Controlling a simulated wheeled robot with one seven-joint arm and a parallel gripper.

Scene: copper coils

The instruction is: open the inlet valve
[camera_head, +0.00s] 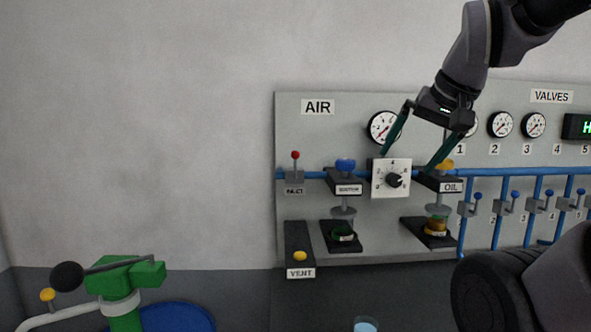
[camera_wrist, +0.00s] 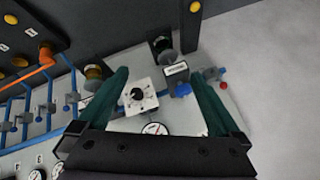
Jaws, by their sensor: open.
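The inlet valve (camera_head: 295,166) is a small grey body on the blue pipe at the left of the AIR panel, with an upright lever ending in a red knob. Its label below reads INLET. In the wrist view the valve (camera_wrist: 211,74) appears tilted, its red knob just outside the finger on the right. My gripper (camera_head: 406,164) is open and empty, to the right of the valve, in front of a white dial box (camera_head: 391,179). In the wrist view the spread fingers of my gripper (camera_wrist: 161,70) frame the dial box (camera_wrist: 140,97). My gripper appears apart from the valve.
A blue-knobbed regulator (camera_head: 345,168) sits between the inlet valve and the dial box. The OIL unit (camera_head: 440,182) is right of the dial. A yellow VENT button (camera_head: 300,256) is below the inlet. The wall left of the panel is clear.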

